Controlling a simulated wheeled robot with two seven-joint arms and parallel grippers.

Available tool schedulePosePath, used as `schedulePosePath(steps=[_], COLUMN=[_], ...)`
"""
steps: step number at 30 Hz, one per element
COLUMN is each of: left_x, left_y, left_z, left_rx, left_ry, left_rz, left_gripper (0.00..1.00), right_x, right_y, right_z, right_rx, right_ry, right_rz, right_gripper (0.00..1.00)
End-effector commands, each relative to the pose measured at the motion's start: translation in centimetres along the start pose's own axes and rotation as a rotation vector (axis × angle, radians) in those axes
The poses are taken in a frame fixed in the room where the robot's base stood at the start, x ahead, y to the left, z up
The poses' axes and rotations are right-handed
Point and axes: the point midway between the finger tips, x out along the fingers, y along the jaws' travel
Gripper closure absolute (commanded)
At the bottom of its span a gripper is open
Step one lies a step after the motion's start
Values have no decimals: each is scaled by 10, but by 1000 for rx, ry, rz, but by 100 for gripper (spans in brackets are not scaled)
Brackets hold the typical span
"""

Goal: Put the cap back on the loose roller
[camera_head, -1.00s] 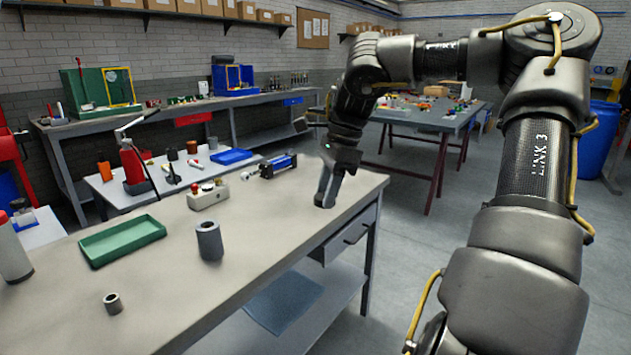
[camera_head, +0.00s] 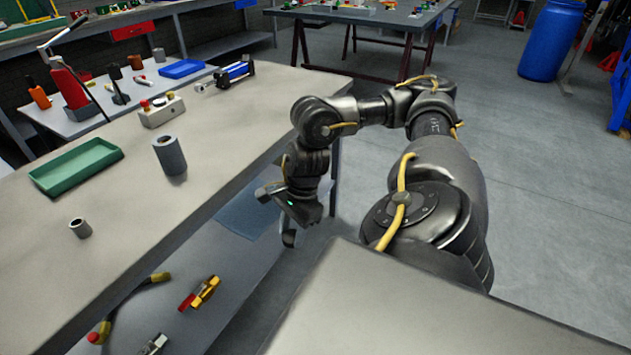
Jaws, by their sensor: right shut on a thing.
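A grey cylinder (camera_head: 169,155) with a hole in its top stands upright on the workbench (camera_head: 225,110); I cannot tell whether it is the loose roller. A small grey ring-like piece (camera_head: 80,228) stands nearer the bench's front edge. My right gripper (camera_head: 289,238) is beyond the bench's front edge at the right, pointing down, well apart from both pieces. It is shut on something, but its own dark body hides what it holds. I cannot pick out the cap for certain. My left gripper is not in view.
A green tray (camera_head: 76,166), a control box with a red button (camera_head: 161,110) and a blue device (camera_head: 236,72) are on the bench. A yellow and red tool (camera_head: 200,293) lies on the lower shelf. Open floor (camera_head: 540,190) is at the right.

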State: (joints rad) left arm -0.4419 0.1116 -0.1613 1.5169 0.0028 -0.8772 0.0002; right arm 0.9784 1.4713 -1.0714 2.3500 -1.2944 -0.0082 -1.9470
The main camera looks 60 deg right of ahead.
Motion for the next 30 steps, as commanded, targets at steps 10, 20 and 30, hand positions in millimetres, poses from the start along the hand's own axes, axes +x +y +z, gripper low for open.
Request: schedulePosePath(steps=[10, 20, 30], left_x=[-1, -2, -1], left_y=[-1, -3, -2], left_z=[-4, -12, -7], left_rx=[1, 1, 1], left_ry=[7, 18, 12], left_rz=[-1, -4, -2], left_gripper=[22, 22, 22], right_x=[36, -20, -57], right_y=[3, -34, -51], right_z=[150, 220, 243], right_rx=[-583, -930, -980], right_ry=[5, 4, -3], right_rz=[149, 249, 273], right_gripper=[97, 97, 97])
